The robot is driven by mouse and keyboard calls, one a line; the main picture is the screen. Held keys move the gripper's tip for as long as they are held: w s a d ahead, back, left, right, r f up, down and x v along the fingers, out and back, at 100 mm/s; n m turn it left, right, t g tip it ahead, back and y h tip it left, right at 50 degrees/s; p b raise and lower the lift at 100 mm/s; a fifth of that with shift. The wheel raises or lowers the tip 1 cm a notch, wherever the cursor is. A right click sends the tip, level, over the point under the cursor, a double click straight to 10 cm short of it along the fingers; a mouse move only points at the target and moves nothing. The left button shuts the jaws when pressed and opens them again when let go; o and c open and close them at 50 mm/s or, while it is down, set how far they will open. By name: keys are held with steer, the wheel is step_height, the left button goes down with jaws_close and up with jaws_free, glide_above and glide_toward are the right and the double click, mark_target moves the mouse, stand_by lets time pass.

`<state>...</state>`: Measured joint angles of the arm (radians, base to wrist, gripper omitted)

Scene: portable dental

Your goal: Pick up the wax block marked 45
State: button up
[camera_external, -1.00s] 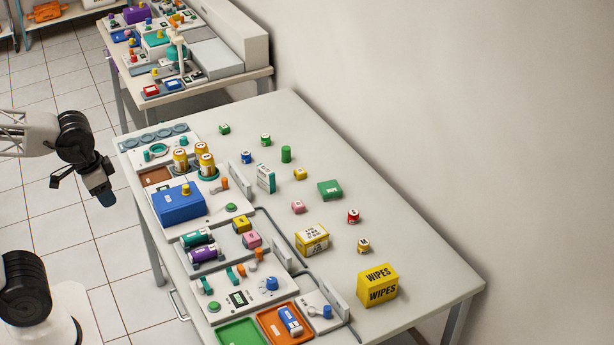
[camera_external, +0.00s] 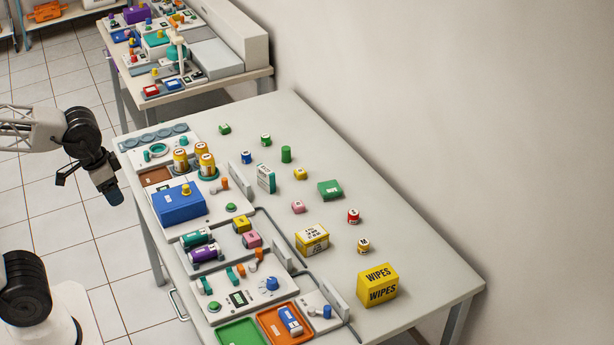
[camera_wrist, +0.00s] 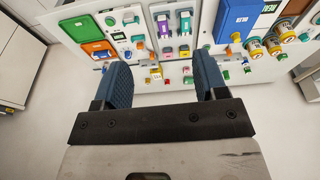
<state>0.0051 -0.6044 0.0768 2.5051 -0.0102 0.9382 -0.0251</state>
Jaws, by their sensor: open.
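My gripper (camera_external: 113,194) hangs off the left side of the table, apart from everything on it. In the wrist view my gripper (camera_wrist: 163,78) has its two blue fingers wide apart with nothing between them. A yellow block (camera_external: 241,224) and a pink block (camera_external: 252,240) sit in a grey tray in the middle of the near equipment row. Another small pink block (camera_external: 298,207) stands on the open tabletop. The markings are too small to read, so I cannot tell which block is marked 45.
The table (camera_external: 420,270) carries a blue box (camera_external: 178,206), amber-and-white jars (camera_external: 204,160), a control panel and orange (camera_external: 272,328) and green trays along its left side. Small coloured jars and a yellow wipes box (camera_external: 377,285) are spread across the right. A wall stands behind.

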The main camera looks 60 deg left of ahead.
steer(key=w+a+n, duration=0.1)
steer(key=w+n, duration=0.3)
steer(key=w, duration=1.1)
steer(key=n+g, duration=0.3)
steer(key=n, duration=0.9)
glide_above(297, 203)
steer(key=f, duration=2.2)
steer(key=shift+s+f, duration=0.35)
steer(key=shift+w+a+f+n, duration=0.1)
steer(key=shift+w+f+n, duration=0.25)
steer(key=shift+f, duration=0.1)
steer(key=shift+f, duration=0.1)
steer(key=shift+f, duration=1.15)
steer(key=shift+f, duration=0.15)
